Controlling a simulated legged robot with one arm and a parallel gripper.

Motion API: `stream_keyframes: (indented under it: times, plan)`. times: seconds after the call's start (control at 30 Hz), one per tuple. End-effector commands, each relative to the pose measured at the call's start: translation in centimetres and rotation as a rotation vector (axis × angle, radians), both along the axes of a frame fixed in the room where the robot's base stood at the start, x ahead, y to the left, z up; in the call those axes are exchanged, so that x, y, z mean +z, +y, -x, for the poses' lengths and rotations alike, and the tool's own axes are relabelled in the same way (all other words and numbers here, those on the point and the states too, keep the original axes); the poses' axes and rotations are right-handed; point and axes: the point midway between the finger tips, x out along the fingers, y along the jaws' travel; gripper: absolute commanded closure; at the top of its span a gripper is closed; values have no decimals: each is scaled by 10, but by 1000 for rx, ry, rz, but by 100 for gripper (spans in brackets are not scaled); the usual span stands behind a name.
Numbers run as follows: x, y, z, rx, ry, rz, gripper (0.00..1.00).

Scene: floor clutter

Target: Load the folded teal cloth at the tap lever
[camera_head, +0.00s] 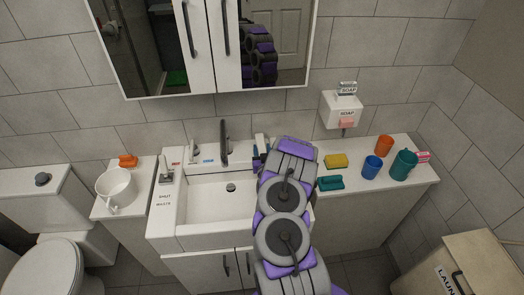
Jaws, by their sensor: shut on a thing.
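A teal item (331,183) lies on the counter just right of my arm. It has a block-like body, and I cannot tell whether it is a folded cloth or a brush. The dark tap spout (224,142) rises behind the white sink. A small lever (166,175) stands on the ledge left of the basin, by a red label. My gripper (257,159) is at the back right of the sink, partly hidden by my arm. It is shut on a pale upright piece (260,143) that may be a tap lever. The teal item is apart from it.
The right counter holds a yellow sponge (336,161), a blue cup (372,166), an orange cup (384,146) and a teal jug (403,166). A soap dispenser (342,109) is on the wall. The basin (215,205) looks empty. A white pot (116,187) stands left.

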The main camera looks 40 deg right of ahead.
Motion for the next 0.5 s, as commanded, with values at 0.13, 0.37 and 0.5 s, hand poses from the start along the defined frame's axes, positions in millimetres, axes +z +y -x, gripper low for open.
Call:
stream_keyframes:
  times: [0.13, 0.37, 0.5]
  plan:
    - [0, 0, 1, 0, 0, -1, 91]
    - [0, 1, 1, 0, 1, -2, 100]
    - [5, 0, 0, -1, 22, -14, 100]
